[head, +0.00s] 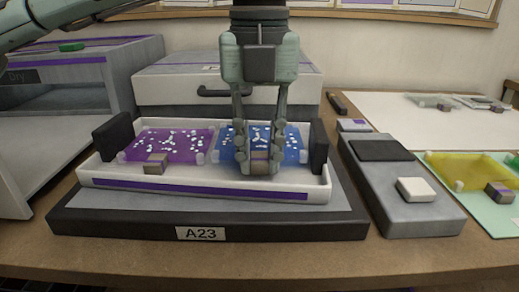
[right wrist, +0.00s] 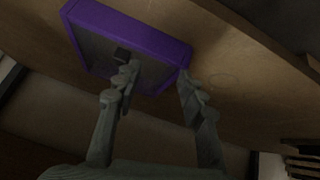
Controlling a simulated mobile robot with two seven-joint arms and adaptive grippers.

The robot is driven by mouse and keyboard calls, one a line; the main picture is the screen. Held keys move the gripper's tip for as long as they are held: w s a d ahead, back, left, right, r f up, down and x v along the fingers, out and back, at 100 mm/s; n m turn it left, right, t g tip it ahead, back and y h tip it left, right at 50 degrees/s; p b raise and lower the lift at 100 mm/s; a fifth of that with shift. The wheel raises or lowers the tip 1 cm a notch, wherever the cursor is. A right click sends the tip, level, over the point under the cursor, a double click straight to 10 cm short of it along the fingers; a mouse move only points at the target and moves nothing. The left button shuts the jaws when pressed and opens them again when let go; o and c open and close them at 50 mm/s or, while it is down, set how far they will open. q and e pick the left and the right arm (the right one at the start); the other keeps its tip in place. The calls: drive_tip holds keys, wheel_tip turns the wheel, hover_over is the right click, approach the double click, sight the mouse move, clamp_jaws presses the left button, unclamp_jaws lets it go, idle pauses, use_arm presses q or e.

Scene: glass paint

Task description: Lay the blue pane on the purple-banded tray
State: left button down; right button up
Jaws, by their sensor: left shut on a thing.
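The blue pane (head: 291,146), speckled white, lies level within the right half of the white purple-banded tray (head: 120,184). My left gripper (head: 258,168) points straight down over it, shut on the small tan and purple block (head: 259,156) at the pane's front edge. The fingers hide the pane's middle; I cannot tell whether it fully rests on the tray. A purple pane (head: 172,143) with white specks lies in the tray's left half. In the right wrist view, my right gripper (right wrist: 157,80) is open, fingers apart, near a purple-edged dark panel (right wrist: 150,40).
The tray stands on a dark base labelled A23 (head: 203,233), between black end blocks (head: 318,146). A grey box (head: 225,80) is behind. At right are a grey block (head: 405,190) with a white pad (head: 416,189) and a yellow pane (head: 465,172).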

use_arm(q)
drive_tip(key=shift+f+b, duration=0.15)
drive_tip(key=shift+b, duration=0.2)
use_arm(e)
drive_tip(key=shift+f, duration=0.3)
use_arm(q)
drive_tip(key=shift+s+f, duration=0.15)
use_arm(e)
drive_tip(key=shift+f, duration=0.25)
use_arm(q)
drive_tip(key=shift+f+b, duration=0.3)
drive_tip(key=shift+b, duration=0.4)
use_arm(e)
drive_tip(key=shift+f, duration=0.5)
idle(0.4)
use_arm(q)
drive_tip(key=c, duration=1.3)
unclamp_jaws()
drive_tip(key=shift+o, duration=0.2)
wheel_tip(320, 180, up, 21)
drive_tip(key=p, duration=0.8)
drive_tip(key=shift+p, duration=0.3)
use_arm(e)
wheel_tip(320, 180, up, 9)
drive_tip(key=shift+f, duration=0.15)
